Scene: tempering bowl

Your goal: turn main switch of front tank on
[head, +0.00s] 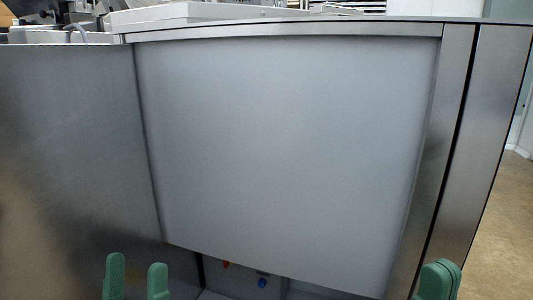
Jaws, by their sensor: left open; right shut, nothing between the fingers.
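The tank (290,150) fills most of the head view as a large plain grey metal front panel. Below the panel's lower edge, in a dark recess, a small blue knob (262,283) and a small red-orange part (226,264) show; I cannot tell which of them, if either, is the main switch. My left gripper (135,280) is at the bottom left, its two green fingers apart and empty. My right gripper (438,280) is at the bottom right, its green fingers together with nothing held. Both are apart from the small parts in the picture.
Metal posts (485,140) stand at the right side, with open tan floor (500,220) beyond them. White trays (190,13) and other equipment lie on top. A flat metal side panel (70,140) is at the left.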

